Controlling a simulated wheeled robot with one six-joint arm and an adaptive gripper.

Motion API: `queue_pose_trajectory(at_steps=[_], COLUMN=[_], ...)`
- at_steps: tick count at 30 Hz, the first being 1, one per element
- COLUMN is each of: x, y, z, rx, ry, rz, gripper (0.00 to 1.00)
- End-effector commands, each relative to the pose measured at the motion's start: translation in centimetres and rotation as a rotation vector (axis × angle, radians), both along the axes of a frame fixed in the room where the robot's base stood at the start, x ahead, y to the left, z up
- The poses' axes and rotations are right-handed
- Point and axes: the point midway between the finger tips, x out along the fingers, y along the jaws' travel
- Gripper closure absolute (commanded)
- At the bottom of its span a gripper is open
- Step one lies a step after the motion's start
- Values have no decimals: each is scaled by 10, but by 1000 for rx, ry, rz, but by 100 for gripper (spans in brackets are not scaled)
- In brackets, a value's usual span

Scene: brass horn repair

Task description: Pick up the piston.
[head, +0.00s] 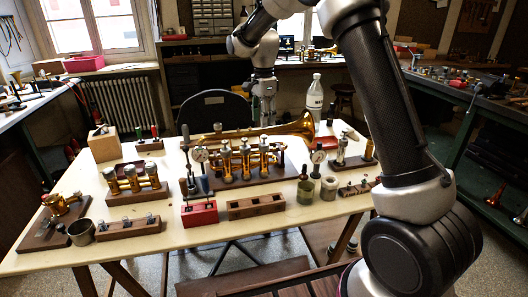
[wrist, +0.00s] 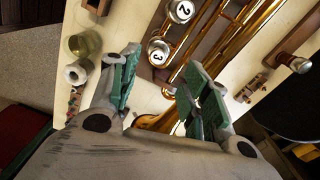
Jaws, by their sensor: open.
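I cannot tell for certain which part is the piston. In the head view, a brass trumpet (head: 285,131) lies on the table behind a row of upright brass valve cylinders (head: 245,162). An upright metal cylinder (head: 341,150) stands on a wooden block at the table's right. My gripper (head: 262,106) points down near the table's far side. In the wrist view, my gripper (wrist: 163,84) is open, its green-padded fingers apart with nothing held. White caps marked 2 (wrist: 182,11) and 3 (wrist: 158,50) lie beyond the fingers, and brass tubing runs beside them.
A second brass valve set (head: 130,180) stands on a block at the left. A white bottle (head: 314,95) stands at the back. The front centre edge is bare.

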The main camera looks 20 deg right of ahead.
Motion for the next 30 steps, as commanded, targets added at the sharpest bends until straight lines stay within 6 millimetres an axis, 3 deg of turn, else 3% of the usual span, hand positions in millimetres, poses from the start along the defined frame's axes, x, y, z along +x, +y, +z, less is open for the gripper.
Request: queue_pose_trajectory(at_steps=[16,25,30], x=[-3,-3,-3], y=[0,-1,-1], z=[-71,-78,-77], rx=[-1,0,0], ry=[3,1,1], rz=[-18,-18,-18], gripper=[53,53,82])
